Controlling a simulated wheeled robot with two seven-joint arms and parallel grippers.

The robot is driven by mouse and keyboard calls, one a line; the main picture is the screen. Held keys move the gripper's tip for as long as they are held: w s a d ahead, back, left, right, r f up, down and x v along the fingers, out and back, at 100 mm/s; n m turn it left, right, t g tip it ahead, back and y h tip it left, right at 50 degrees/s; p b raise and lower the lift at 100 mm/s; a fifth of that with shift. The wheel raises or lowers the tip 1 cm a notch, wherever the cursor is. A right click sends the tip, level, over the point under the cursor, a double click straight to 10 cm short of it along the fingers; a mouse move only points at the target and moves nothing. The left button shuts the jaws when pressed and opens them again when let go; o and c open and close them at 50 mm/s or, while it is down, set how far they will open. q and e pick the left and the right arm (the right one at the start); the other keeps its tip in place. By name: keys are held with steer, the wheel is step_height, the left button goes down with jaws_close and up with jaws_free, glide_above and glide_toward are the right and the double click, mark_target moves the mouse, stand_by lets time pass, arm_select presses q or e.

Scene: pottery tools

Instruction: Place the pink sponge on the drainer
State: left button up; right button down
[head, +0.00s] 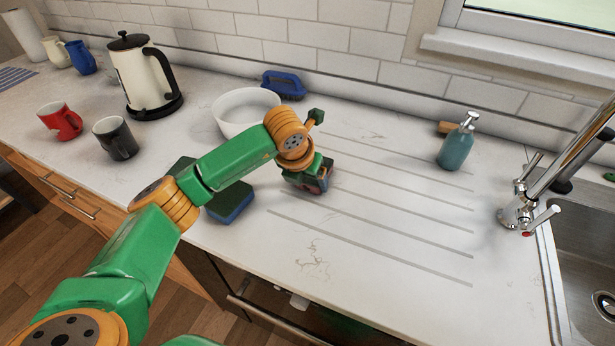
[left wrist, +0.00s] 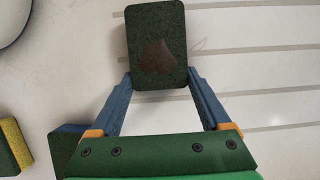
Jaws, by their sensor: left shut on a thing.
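My left gripper (head: 318,184) is at the left end of the drainer, the grooved part of the worktop (head: 400,215). In the left wrist view, my left gripper (left wrist: 158,82) is shut on a sponge (left wrist: 157,25) with a dark green top and a brown heart mark. In the head view, the sponge is mostly hidden by the gripper, with only a little dark and reddish colour showing. I cannot tell its side colour for sure, or whether it touches the worktop. My right gripper is not in view.
A blue-and-green sponge (head: 231,206) and another green-topped sponge (head: 181,165) lie left of the gripper. A white bowl (head: 240,127) and blue brush (head: 283,84) are behind. The drainer's middle is clear.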

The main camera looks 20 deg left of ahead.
arm_select(q)
steer(key=shift+f, duration=0.2)
steer(key=o, duration=0.8)
steer(key=shift+r, duration=0.1)
steer(key=shift+r, duration=0.1)
steer(key=shift+s+r, duration=0.1)
steer(key=shift+r, duration=0.2)
steer(key=b+v, duration=0.1)
steer(key=v, duration=1)
steer(key=shift+s+d+r, duration=0.1)
steer(key=shift+r, duration=0.15)
